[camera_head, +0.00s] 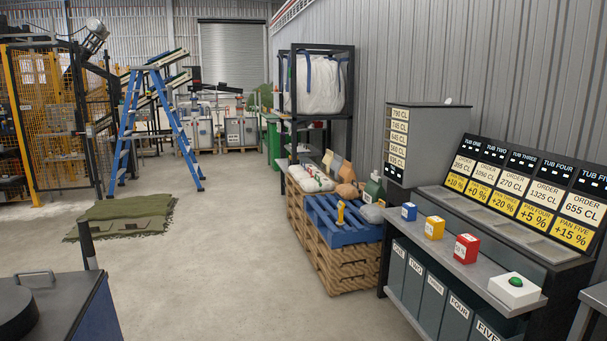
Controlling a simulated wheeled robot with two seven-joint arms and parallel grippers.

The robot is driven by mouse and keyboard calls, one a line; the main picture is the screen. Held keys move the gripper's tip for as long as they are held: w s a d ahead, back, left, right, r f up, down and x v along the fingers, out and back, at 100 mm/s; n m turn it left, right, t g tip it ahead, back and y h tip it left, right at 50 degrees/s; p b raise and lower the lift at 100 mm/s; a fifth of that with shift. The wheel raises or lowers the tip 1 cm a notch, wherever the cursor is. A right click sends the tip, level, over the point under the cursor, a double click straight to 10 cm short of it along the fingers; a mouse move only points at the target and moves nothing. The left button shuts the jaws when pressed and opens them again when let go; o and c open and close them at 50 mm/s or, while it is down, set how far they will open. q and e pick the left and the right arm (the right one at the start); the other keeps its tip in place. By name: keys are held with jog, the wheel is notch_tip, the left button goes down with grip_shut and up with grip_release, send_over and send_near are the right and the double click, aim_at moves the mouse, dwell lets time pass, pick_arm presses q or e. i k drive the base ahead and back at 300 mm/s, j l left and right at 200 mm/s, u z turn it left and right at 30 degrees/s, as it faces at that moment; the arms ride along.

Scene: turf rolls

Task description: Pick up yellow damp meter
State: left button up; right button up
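A small upright yellow item (341,213), which looks like the yellow damp meter, stands on the blue pallet (355,238) right of the middle.
Bags (312,180) and a green bottle (374,187) sit around the pallet. A grey bench (455,262) with coloured boxes stands at right. A blue ladder (160,120) and green mats (125,216) are at left. A dark-topped unit (62,300) fills the lower left. The middle floor is clear.

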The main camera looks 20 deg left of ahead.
aim_at(340, 222)
jog(key=i+j+u, duration=0.2)
jog(key=i, duration=0.2)
jog(key=i+u, duration=0.2)
jog(key=i, duration=0.2)
jog(key=i+u, duration=0.15)
jog(key=i, duration=1.35)
jog(key=i+z, duration=0.1)
jog(key=i, duration=0.4)
jog(key=i+j+z, duration=0.15)
jog(key=i, duration=0.3)
jog(key=i+j+z, duration=0.1)
jog(key=i, duration=0.4)
jog(key=i+j+z, duration=0.3)
jog(key=i+z, duration=0.15)
jog(key=i+j+z, duration=0.4)
jog(key=i+j, duration=0.1)
jog(key=i, duration=0.05)
